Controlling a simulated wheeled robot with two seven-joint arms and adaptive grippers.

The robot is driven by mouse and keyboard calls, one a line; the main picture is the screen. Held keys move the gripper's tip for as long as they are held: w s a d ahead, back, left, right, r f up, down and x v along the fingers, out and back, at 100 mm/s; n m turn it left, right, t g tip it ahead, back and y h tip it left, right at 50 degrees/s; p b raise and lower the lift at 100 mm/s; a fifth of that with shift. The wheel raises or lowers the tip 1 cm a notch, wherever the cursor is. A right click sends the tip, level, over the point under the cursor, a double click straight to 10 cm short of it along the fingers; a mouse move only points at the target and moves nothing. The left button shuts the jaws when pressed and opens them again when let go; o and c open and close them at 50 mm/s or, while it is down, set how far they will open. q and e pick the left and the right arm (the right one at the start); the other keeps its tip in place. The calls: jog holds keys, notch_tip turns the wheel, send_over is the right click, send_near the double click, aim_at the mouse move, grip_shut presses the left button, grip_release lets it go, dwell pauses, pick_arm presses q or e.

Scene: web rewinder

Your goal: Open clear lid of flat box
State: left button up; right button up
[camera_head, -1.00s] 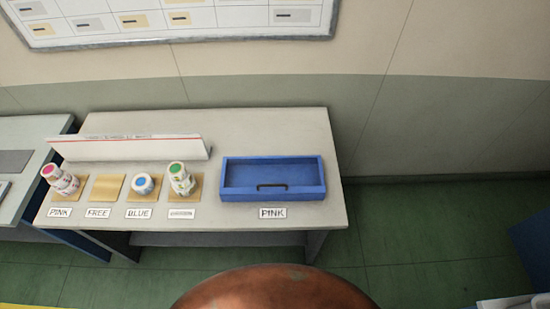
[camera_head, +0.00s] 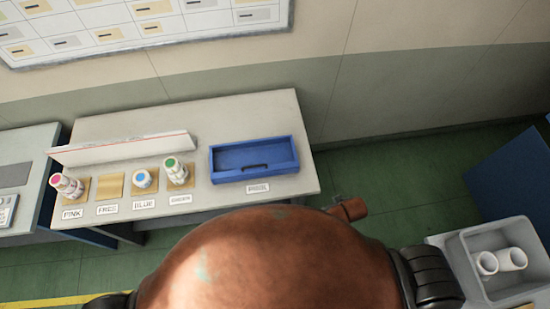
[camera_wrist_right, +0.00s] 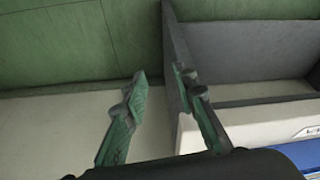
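The flat blue box (camera_head: 254,175) lies on the right part of the grey table in the head view. A dark handle is on its front side; a clear lid cannot be made out at this size. In the right wrist view a corner of blue (camera_wrist_right: 302,154), probably this box, shows at the lower right. My right gripper (camera_wrist_right: 161,76) has its two green fingers apart with nothing between them, and the blue lies to the right of them. My left gripper is not in view.
A grey bin (camera_head: 452,249) with white cylinders (camera_head: 511,259) stands at the lower right. Green floor lies between table and bin.

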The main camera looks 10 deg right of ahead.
notch_tip(320, 180, up, 6)
jog(key=w+a+n+p, duration=0.1)
jog(key=w+a, duration=0.1)
jog(key=w, duration=0.1)
jog(key=n+g+y+p, duration=0.2)
jog(key=n+y+p, duration=0.2)
jog(key=n, duration=1.1)
send_near(255, 166)
jog(key=shift+p+x, duration=0.4)
jog(key=shift+x, duration=3.45)
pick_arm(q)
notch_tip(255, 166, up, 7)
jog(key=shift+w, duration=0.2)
pick_arm(e)
jog(key=shift+c, duration=0.3)
grip_shut()
